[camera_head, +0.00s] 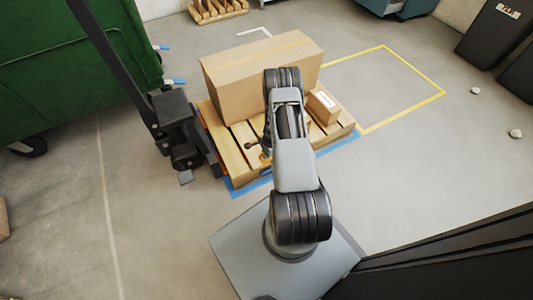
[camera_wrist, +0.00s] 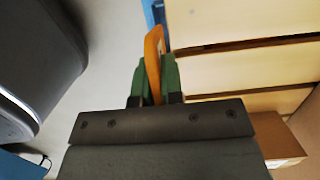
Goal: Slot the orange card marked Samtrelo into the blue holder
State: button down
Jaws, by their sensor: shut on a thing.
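In the wrist view, my gripper (camera_wrist: 154,78) has green fingers shut on a thin orange card (camera_wrist: 153,50). The card stands edge-on between the fingertips and sticks out past them; no marking on it can be read from here. A narrow blue strip (camera_wrist: 153,12) shows just beyond the card's upper end; I cannot tell whether it is the holder or the floor tape. In the head view, my arm hides most of the gripper, and a small orange patch shows at the near edge of the pallet. I cannot clearly make out the blue holder.
A wooden pallet (camera_head: 243,137) bears a large carton (camera_head: 245,83) and a small labelled carton (camera_head: 322,107). Blue floor tape (camera_head: 343,144) edges it. A black pallet jack (camera_head: 180,130) stands at its left, beside a green container (camera_head: 70,70). The yellow-outlined floor area (camera_head: 385,85) is clear.

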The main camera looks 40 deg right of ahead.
aim_at(267, 164)
jog(key=shift+f+b, duration=3.65)
jog(key=shift+f, duration=1.05)
jog(key=shift+f, duration=0.1)
jog(key=c, duration=1.5)
grip_release()
jog(key=o, duration=0.3)
jog(key=shift+d+r, duration=0.1)
jog(key=shift+r, duration=0.25)
jog(key=shift+o, duration=0.2)
jog(key=r+p, duration=0.2)
jog(key=r, duration=0.2)
jog(key=d+r+p, duration=0.1)
jog(key=r+p, duration=0.1)
jog(key=r, duration=0.3)
jog(key=d+r+p, duration=0.1)
jog(key=r+p, duration=0.1)
jog(key=r, duration=0.2)
jog(key=shift+s+d+r, duration=0.15)
jog(key=shift+s+r, duration=0.05)
